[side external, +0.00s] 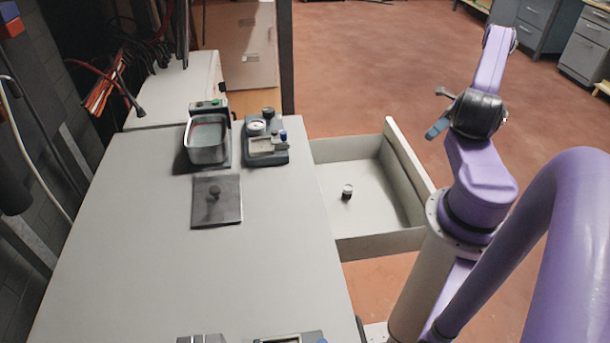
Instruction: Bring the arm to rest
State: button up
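My purple arm stands at the right of the side external view, bent up and over the floor beyond the open drawer. My gripper (440,112) appears to be the dark end part with small grey and bluish pieces pointing left. It is in the air, clear of the table and right of the drawer.
The grey table (130,240) carries a metal bath (207,140), a small device with a dial (265,145) and a dark plate with a knob (216,203). An open drawer (385,225) holds a small round jar (347,191).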

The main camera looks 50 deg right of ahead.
jog(key=w+a+r+n+g+h, duration=0.2)
jog(key=w+a+r+n+g, duration=0.25)
jog(key=w+a+n, duration=0.35)
jog(key=w+a+r+n+g+h, duration=0.2)
jog(key=w+a+r+n+g, duration=0.2)
jog(key=w+a+r+n, duration=0.35)
jog(key=s+a+r+n+h, duration=0.2)
jog(key=a+r+n+h, duration=0.15)
jog(key=a+n, duration=0.7)
jog(key=s+a+r+n+h, duration=0.3)
jog(key=a+n, duration=0.4)
jog(key=a, duration=0.6)
jog(key=s+a+r+n+t, duration=0.2)
jog(key=s+a+n+t, duration=0.2)
jog(key=s+n, duration=0.8)
jog(key=a+n, duration=0.2)
jog(key=shift+a+n, duration=0.3)
jog(key=shift+n, duration=0.1)
